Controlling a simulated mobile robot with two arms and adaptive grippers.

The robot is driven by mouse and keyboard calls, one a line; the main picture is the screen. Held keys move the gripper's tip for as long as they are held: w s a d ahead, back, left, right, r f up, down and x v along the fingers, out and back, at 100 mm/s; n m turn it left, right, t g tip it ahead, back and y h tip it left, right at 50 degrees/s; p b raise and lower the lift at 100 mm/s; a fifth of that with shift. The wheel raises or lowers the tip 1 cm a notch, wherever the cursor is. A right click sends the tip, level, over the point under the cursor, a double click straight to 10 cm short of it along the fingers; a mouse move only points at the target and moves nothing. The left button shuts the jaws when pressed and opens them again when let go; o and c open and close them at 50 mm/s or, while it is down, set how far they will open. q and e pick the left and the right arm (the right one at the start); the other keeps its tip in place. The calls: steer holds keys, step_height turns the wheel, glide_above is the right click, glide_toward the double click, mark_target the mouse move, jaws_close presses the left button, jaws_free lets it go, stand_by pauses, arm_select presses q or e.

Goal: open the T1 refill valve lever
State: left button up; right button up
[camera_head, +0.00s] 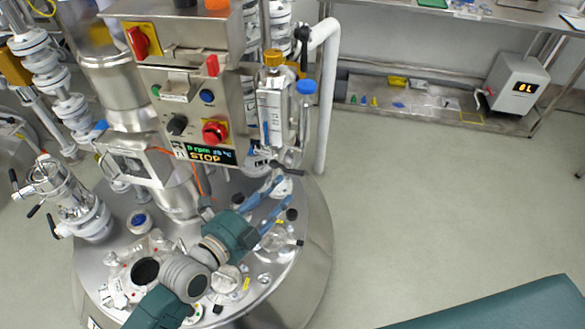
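A clear vessel (272,112) with a yellow cap stands upright at the right side of the control box, with a blue-capped part (305,100) beside it. A small dark lever (290,170) sits on the fittings below the vessel. I cannot read a T1 label, so I cannot tell whether this is the refill valve lever. My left gripper (283,193), teal with blue fingers, is over the reactor lid, just below these fittings. Its fingers are apart with nothing seen between them. Whether a fingertip touches the fittings is unclear. My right gripper is out of view.
The steel reactor lid (318,225) carries several ports and knobs. The control box (190,65) shows STOP and has a red emergency button (215,132). A white pipe (327,100) rises right of the vessel.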

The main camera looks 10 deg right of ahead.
mark_target(295, 174)
arm_select(q)
steer(key=p+x, duration=0.1)
steer(key=x, duration=0.8)
steer(key=shift+f, duration=0.1)
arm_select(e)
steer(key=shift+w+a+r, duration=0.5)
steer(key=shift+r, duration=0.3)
arm_select(q)
jaws_close()
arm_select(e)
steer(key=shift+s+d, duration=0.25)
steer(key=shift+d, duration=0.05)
